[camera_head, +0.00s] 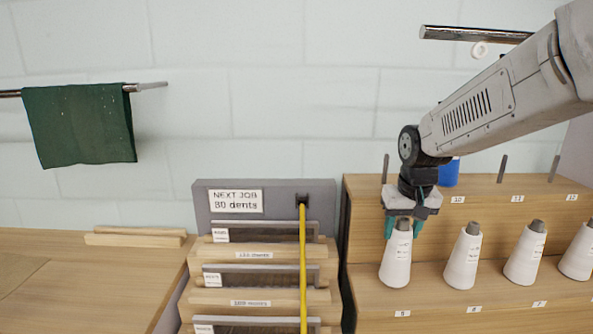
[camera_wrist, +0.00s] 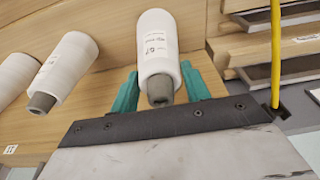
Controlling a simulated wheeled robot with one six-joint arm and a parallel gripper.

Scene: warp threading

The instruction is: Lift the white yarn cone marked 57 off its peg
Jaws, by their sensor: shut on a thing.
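The white yarn cone (camera_head: 396,265) stands at the left end of the lower shelf row, its grey tip up. Its base looks level with the neighbouring cones, and its peg is hidden. My gripper (camera_head: 403,228) comes down from above with teal fingers on both sides of the cone's upper part. In the wrist view, the same cone (camera_wrist: 158,45) lies between the teal fingers (camera_wrist: 160,88). Its label seems to read 57, though the print is small. The gripper is shut on this cone.
More white cones (camera_head: 463,258) stand to the right on the same shelf. Bare pegs (camera_head: 503,168) and a blue cone (camera_head: 449,172) are on the upper tier. A grey rack (camera_head: 264,187) with reeds and a yellow strip (camera_head: 303,265) stands close on the left.

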